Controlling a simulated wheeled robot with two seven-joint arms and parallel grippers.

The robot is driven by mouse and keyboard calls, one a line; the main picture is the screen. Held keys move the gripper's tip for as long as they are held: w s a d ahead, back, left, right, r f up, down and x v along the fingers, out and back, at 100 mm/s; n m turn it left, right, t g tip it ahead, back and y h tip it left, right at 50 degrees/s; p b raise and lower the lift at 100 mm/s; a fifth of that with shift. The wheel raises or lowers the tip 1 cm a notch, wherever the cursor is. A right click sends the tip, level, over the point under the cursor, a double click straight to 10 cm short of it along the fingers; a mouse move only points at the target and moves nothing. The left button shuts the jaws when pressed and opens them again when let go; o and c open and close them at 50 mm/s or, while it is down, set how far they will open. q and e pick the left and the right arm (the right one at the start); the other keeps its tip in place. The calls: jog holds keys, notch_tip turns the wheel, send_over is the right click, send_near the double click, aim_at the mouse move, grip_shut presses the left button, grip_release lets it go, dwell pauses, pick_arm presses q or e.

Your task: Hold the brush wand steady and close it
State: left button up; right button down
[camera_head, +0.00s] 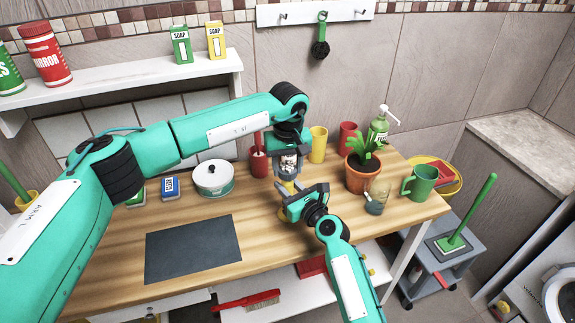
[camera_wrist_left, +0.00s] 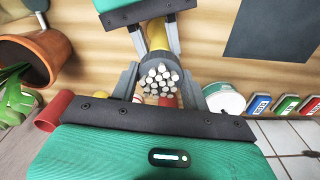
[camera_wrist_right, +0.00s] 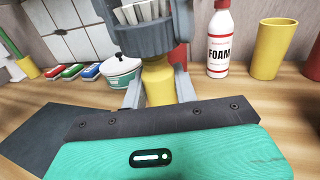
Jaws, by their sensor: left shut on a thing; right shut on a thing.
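The brush wand is upright above the wooden counter, with a yellow handle (camera_head: 287,187) below and a grey head with white bristles (camera_head: 288,160) on top. My left gripper (camera_head: 287,170) reaches down from above and is shut around the head; the bristles (camera_wrist_left: 160,78) show between its fingers in the left wrist view. My right gripper (camera_head: 296,207) comes from the front right and is shut on the yellow handle (camera_wrist_right: 158,83), just under the head. The grippers partly hide the wand, and I cannot tell whether head and handle are fully joined.
A potted plant (camera_head: 362,173), glass jar (camera_head: 376,197) and green mug (camera_head: 420,183) stand to the right. A yellow cup (camera_head: 318,145) and red cup (camera_head: 348,134) stand behind. A white pot (camera_head: 213,179) and dark mat (camera_head: 193,248) are left.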

pick_arm(q)
jog(key=shift+f, duration=0.6)
jog(key=m, duration=1)
jog(key=o, duration=1)
jog(key=shift+o, duration=0.2)
jog(key=shift+r, duration=2.25)
